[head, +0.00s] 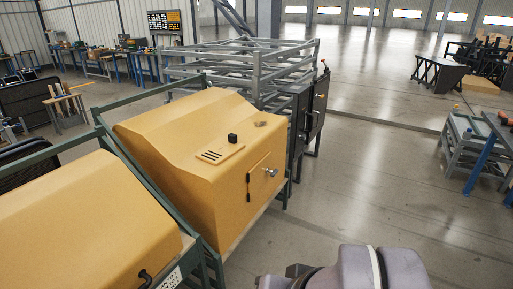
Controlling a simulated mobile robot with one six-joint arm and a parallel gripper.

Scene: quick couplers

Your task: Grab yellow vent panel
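The yellow vent panel (220,154) is a small flat plate with several dark slots. It lies on the sloped top face of a large yellow housing (160,135) in the middle left of the head view. A small black block (232,138) is at its upper edge; I cannot tell whether it is fixed to the panel. A purple-grey part of my own arm shows at the bottom right, apart from the housing. My gripper is not in view.
A small hatch (259,180) with a silver coupling (271,172) is on the housing's front. A second yellow housing (85,230) stands at lower left. Dark cabinets (309,115) and a grey metal frame (255,75) stand behind. The floor to the right is open.

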